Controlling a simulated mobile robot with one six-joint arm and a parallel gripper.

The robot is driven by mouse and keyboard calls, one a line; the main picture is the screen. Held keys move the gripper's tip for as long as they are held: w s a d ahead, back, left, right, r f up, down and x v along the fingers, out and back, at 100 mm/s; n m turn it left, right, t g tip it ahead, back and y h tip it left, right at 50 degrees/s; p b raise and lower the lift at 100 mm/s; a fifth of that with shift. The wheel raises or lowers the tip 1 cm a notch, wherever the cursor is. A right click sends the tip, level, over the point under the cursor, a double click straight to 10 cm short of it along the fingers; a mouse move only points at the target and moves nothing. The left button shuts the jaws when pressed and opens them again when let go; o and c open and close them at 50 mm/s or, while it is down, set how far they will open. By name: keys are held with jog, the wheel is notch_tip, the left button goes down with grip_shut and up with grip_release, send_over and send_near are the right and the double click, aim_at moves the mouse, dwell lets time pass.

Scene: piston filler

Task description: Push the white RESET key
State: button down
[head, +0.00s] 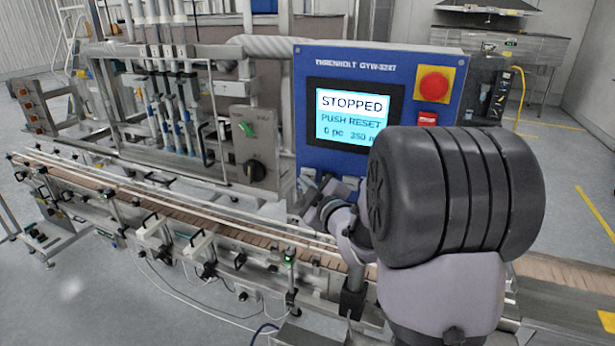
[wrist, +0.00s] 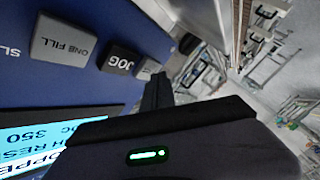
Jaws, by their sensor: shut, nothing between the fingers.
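The blue control panel (head: 312,120) stands upright behind my arm, and its screen (head: 352,116) reads STOPPED, PUSH RESET. I cannot make out a key lettered RESET in either view. In the wrist view a light key (wrist: 148,68) sits past the black JOG key (wrist: 119,61), partly hidden, its lettering unreadable. The grey ONE FILL key (wrist: 63,40) is further left. My gripper (wrist: 157,84) is shut and empty, close to the light key; I cannot tell whether they touch. In the head view my gripper (head: 318,200) is at the panel's lower edge, and my arm hides the panel's lower right.
A red emergency stop (head: 434,84) on a yellow plate and a red key (head: 427,119) are at the panel's upper right. A conveyor (head: 170,212) with rails runs below the panel. The filler's grey box with a dark knob (head: 255,170) stands left of it.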

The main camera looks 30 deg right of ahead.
jog(key=shift+w+d, duration=0.25)
jog(key=shift+d, duration=0.05)
dwell(0.4)
jog(key=shift+s+a+b, duration=0.1)
jog(key=shift+b, duration=0.3)
jog(key=shift+s+a+b, duration=0.45)
jog(key=shift+a+b, duration=0.05)
jog(key=shift+a, duration=0.1)
jog(key=shift+s+a+f+b, duration=0.1)
jog(key=shift+s+a+b, duration=0.2)
jog(key=shift+b, duration=0.2)
jog(key=s+a+b, duration=0.2)
jog(key=a, duration=0.1)
jog(key=shift+s+a, duration=0.15)
jog(key=shift+s, duration=0.05)
